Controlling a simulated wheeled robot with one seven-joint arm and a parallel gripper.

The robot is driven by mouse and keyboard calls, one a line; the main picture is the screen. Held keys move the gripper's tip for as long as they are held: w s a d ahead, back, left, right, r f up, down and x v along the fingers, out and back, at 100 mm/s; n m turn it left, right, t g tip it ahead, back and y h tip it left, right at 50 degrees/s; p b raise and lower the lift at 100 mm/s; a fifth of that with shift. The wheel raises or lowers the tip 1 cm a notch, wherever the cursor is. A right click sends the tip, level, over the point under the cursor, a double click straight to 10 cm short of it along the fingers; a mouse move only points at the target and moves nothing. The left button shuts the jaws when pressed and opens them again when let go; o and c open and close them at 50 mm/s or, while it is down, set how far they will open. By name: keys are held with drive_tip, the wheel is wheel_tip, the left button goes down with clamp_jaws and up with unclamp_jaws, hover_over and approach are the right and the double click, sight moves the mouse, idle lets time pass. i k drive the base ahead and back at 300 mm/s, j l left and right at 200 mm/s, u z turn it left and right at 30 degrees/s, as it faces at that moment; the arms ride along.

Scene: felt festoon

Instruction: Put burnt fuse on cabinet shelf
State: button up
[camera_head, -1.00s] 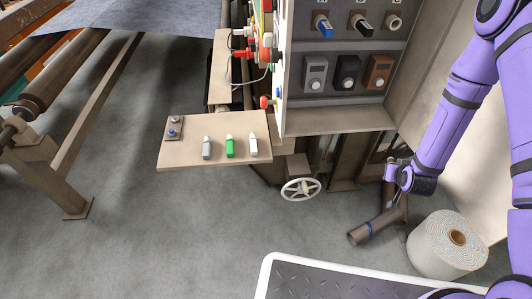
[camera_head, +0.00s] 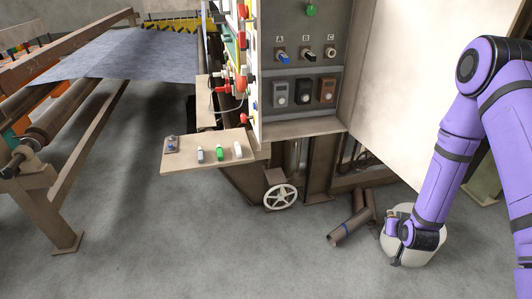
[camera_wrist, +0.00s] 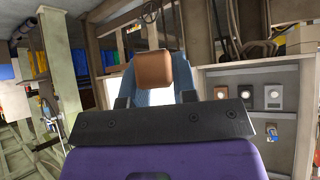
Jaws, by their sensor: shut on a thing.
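The cabinet also shows in the wrist view (camera_wrist: 240,78), to the right of the held block.
A small side board (camera_head: 180,165) carries a grey, a green (camera_head: 220,154) and a white piece. A handwheel (camera_head: 280,197) and brown pipes (camera_head: 349,225) lie below the cabinet. A pale panel (camera_head: 405,90) stands right of it. The floor in front is clear.

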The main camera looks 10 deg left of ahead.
sight(195, 146)
drive_tip(key=j+z, duration=0.15)
drive_tip(key=z, duration=0.3)
drive_tip(key=j+z, duration=0.15)
drive_tip(key=z, duration=0.35)
drive_tip(key=j+z, duration=0.15)
drive_tip(key=z, duration=0.3)
drive_tip(key=k+j, duration=0.1)
drive_tip(key=j, duration=0.4)
drive_tip(key=k+j, duration=0.1)
drive_tip(key=j, duration=0.45)
drive_tip(key=k+j, duration=0.1)
drive_tip(key=j, duration=0.4)
drive_tip(key=k+j, duration=0.15)
drive_tip(key=j, duration=0.4)
drive_tip(key=k+j, duration=0.1)
drive_tip(key=j, duration=0.4)
drive_tip(key=k+j+z, duration=0.1)
drive_tip(key=j, duration=0.4)
drive_tip(key=k+j, duration=0.1)
drive_tip(key=j, duration=0.45)
drive_tip(key=k+j, duration=0.15)
drive_tip(key=j, duration=0.35)
